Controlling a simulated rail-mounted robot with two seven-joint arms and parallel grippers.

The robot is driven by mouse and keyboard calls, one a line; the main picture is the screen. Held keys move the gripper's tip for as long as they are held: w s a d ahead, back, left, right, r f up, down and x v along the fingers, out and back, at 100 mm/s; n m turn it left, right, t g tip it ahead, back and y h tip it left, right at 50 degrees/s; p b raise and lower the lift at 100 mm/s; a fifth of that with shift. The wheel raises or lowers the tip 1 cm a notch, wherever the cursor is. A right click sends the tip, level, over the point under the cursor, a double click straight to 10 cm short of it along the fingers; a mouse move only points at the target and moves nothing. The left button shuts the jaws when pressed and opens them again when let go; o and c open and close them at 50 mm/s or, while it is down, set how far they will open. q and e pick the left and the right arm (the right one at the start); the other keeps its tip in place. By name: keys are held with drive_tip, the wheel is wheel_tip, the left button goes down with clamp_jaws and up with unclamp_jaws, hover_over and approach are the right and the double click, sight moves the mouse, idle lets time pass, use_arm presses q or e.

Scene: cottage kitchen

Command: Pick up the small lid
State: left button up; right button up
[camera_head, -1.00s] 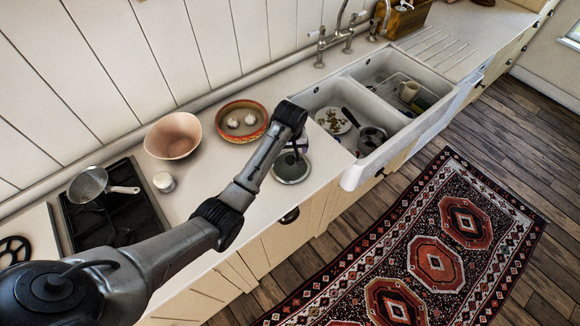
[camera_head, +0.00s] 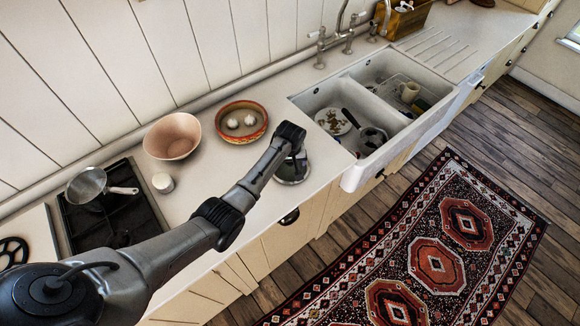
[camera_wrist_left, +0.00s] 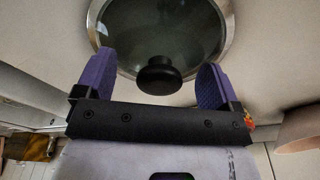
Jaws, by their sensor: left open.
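The small lid (camera_head: 293,170) lies on the counter beside the sink, partly hidden behind my left wrist in the head view. In the left wrist view the lid (camera_wrist_left: 160,35) is a glass disc with a metal rim and a black knob (camera_wrist_left: 158,75). My left gripper (camera_wrist_left: 157,72) is open, its two purple-padded fingers on either side of the knob with gaps at both sides. Whether the fingers touch the lid is not clear. In the head view the left gripper's fingers are hidden by the arm. My right gripper is not in view.
A clay dish (camera_head: 241,121) with two white bulbs, a pink bowl (camera_head: 172,136) and a white cup (camera_head: 163,182) stand on the counter. A pan (camera_head: 88,184) sits on the black hob (camera_head: 110,222). The double sink (camera_head: 335,97) holds dishes.

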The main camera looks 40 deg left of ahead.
use_arm(q)
drive_tip(key=shift+c, duration=0.4)
drive_tip(key=shift+f, duration=0.2)
drive_tip(key=c, duration=1.3)
